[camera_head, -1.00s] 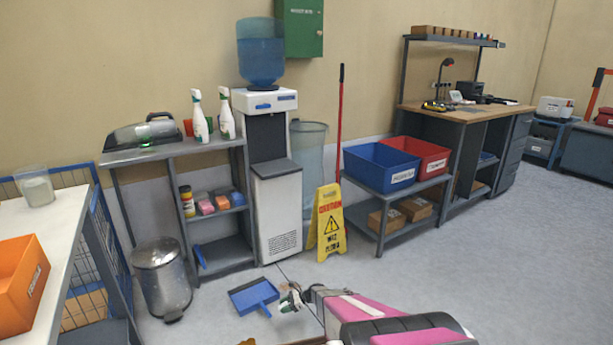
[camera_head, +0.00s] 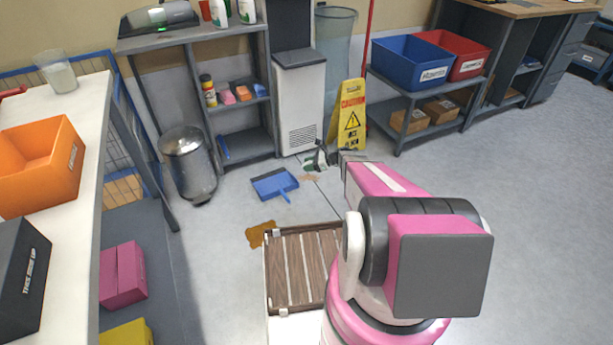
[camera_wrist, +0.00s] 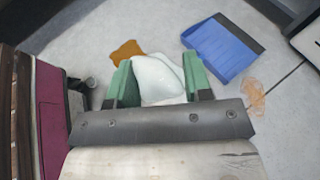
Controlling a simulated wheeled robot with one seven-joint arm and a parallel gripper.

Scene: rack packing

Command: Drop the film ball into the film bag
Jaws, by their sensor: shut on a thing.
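My gripper (camera_head: 318,160) is held out over the floor beyond the dustpan, in front of the water cooler. In the wrist view its green fingers (camera_wrist: 158,80) are closed on a whitish crumpled lump, the film ball (camera_wrist: 157,75). A tall translucent grey-blue container, which looks like the film bag (camera_head: 334,38), stands on the floor behind the yellow sign, right of the cooler. Its top is near the upper edge of the view and its lower part is partly hidden. My gripper is in front of it and apart from it.
A yellow caution sign (camera_head: 349,115) stands before the bag. The water cooler (camera_head: 300,105) is to its left and a low shelf with blue (camera_head: 408,62) and red bins to its right. A blue dustpan (camera_head: 274,183) and a brown patch (camera_head: 261,234) are on the floor.

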